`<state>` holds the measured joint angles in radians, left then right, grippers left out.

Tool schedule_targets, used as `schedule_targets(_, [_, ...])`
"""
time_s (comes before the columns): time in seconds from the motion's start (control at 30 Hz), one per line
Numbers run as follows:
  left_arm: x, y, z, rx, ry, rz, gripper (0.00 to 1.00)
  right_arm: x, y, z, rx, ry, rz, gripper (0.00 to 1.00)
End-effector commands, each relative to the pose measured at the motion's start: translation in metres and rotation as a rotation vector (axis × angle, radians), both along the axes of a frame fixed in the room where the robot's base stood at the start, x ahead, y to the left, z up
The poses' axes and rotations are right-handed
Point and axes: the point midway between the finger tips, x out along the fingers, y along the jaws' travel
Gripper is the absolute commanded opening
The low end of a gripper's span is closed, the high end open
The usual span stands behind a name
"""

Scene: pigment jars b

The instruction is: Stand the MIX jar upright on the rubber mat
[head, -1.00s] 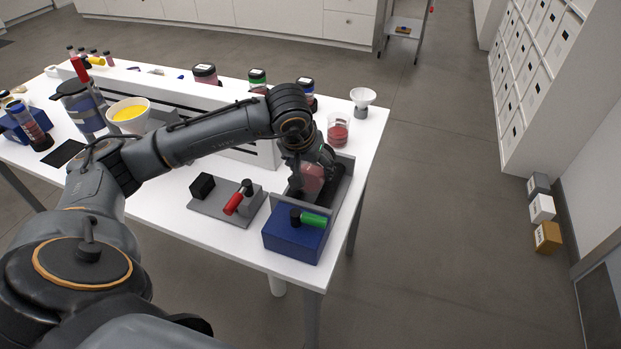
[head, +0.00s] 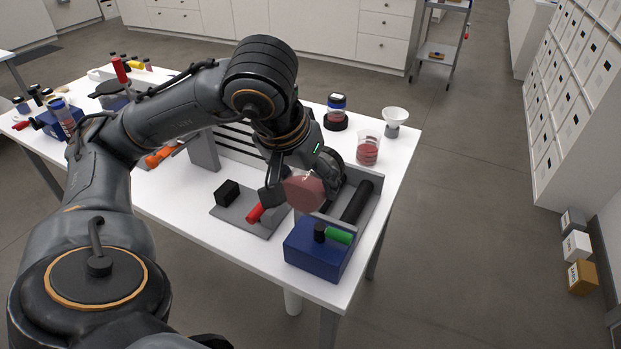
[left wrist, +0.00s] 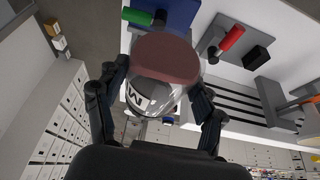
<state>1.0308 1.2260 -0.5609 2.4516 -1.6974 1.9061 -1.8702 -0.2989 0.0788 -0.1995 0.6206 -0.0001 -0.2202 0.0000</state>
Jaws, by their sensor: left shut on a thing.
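My left gripper (head: 302,180) is shut on a clear jar (head: 304,193) with dark red contents, held above the roller stand. In the left wrist view the jar (left wrist: 167,58) sits between the two fingers, its red end away from the palm. Its white label (left wrist: 148,100) shows part of some black lettering, partly cut off. The jar looks tilted; its exact angle is hard to tell. The roller stand has a blue box (head: 312,258) with a green handle (head: 339,236), grey walls and a black roller (head: 356,203). I cannot make out the rubber mat; my arm covers much of the table.
A grey plate with a black block (head: 227,193) and a red handle (head: 256,212) lies left of the stand. A glass with red contents (head: 368,150), a white funnel (head: 396,115) and a blue-banded jar (head: 337,106) stand behind. Jars crowd the table's left end.

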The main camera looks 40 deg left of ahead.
Motion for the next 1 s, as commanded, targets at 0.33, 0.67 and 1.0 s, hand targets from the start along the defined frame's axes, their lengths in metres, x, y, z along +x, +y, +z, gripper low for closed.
schedule_targets(0.33, [0.001, 0.000, 0.040, -0.002, -0.001, -0.001, 0.25, -0.001, 0.000, 0.031, 0.000, 0.001, 0.000, 0.40])
schedule_targets(0.67, [0.001, 0.000, 0.062, -0.001, -0.001, 0.000, 0.25, -0.001, -0.001, 0.046, -0.001, 0.002, 0.001, 0.40])
schedule_targets(1.0, [0.001, 0.000, 0.061, -0.001, -0.001, 0.000, 0.25, -0.002, -0.001, 0.045, -0.001, 0.002, 0.001, 0.40])
